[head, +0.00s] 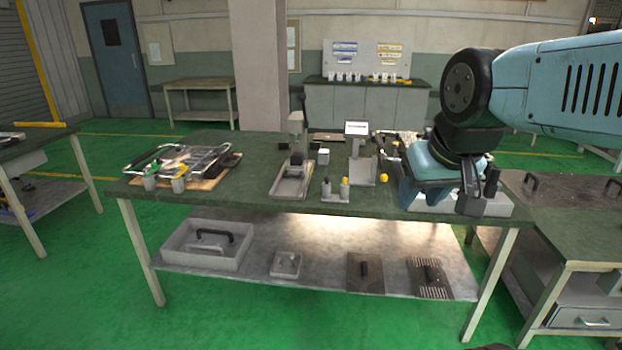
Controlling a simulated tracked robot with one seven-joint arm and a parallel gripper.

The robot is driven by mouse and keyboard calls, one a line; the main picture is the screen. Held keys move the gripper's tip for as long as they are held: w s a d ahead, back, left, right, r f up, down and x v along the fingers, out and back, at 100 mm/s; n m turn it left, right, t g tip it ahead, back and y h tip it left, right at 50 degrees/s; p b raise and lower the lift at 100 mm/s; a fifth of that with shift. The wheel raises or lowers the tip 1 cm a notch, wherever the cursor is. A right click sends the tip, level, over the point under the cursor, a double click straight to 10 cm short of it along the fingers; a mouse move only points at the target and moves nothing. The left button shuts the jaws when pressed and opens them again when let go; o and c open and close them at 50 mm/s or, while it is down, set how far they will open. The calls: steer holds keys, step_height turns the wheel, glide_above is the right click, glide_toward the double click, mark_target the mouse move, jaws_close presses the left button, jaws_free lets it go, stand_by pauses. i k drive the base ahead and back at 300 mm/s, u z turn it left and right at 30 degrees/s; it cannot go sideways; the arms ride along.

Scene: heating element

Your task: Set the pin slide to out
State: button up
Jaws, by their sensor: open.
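My gripper (479,192) is over the right end of the green-topped workbench (255,197), pointing down. Its dark fingers are apart, and I see nothing held between them. A pale block-like fixture (499,206) shows just behind and below the fingers, partly hidden by them; I cannot tell whether they touch it. I cannot make out a pin slide for certain; it may be small or hidden behind my gripper and arm.
A wire-frame rack (205,158) on a board lies at the bench's left. A grey metal fixture (293,180) and a stand with a white display (357,128) are mid-bench. A yellow knob (384,178) is near the gripper. A grey bin (206,246) sits on the lower shelf.

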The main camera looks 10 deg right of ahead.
mark_target(290, 172)
steer(key=k, duration=0.45)
steer(key=u, duration=0.6)
steer(key=i, duration=1.4)
steer(key=z, duration=0.55)
